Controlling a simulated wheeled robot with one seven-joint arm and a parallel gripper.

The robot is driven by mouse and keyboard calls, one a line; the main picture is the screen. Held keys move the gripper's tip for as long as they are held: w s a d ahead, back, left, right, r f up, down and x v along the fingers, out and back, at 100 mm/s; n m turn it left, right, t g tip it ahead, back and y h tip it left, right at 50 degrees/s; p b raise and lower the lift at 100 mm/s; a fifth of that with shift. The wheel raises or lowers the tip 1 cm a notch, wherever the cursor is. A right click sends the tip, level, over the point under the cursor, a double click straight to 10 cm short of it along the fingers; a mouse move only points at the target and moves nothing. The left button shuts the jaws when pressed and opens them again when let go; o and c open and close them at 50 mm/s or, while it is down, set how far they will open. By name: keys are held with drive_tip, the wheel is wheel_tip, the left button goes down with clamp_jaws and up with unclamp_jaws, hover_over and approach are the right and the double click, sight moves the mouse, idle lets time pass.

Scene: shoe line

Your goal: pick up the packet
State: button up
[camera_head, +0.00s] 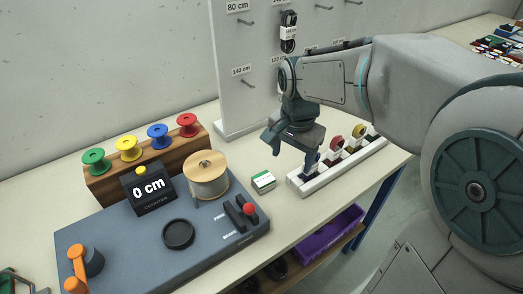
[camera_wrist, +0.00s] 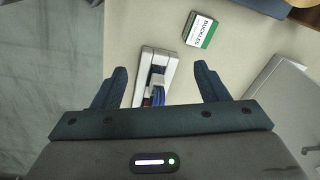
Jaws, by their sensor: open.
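The packet (camera_head: 263,182) is a small white and green box lying on the table, between the grey machine and the white rack. In the wrist view the packet (camera_wrist: 200,30), lettered "BUCKLES", lies beyond my fingertips, above and right of the gap between them. My gripper (camera_head: 291,150) is above the table near the left end of the white rack, right of the packet and apart from it. In the wrist view my gripper (camera_wrist: 160,70) has its two fingers spread, with nothing held between them.
The white rack (camera_head: 295,183) with several coloured reels stands under and right of my gripper. The grey machine (camera_head: 215,245) with a wooden spool (camera_head: 206,185) is left of the packet. A pegboard (camera_head: 232,90) stands behind. Bare table surrounds the packet.

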sight(263, 178)
drive_tip(key=w+a+f+m+g, duration=0.1)
drive_tip(key=w+a+f+m, duration=0.25)
drive_tip(key=w+a, duration=0.3)
drive_tip(key=shift+m, duration=0.35)
drive_tip(key=f, duration=0.7)
drive_tip(key=shift+s+f, duration=0.2)
drive_tip(key=shift+s, duration=0.05)
drive_tip(key=shift+w+f+p, duration=0.15)
drive_tip(key=shift+f+p, duration=0.25)
drive_tip(key=shift+f, duration=2.2)
drive_tip(key=c, duration=1.1)
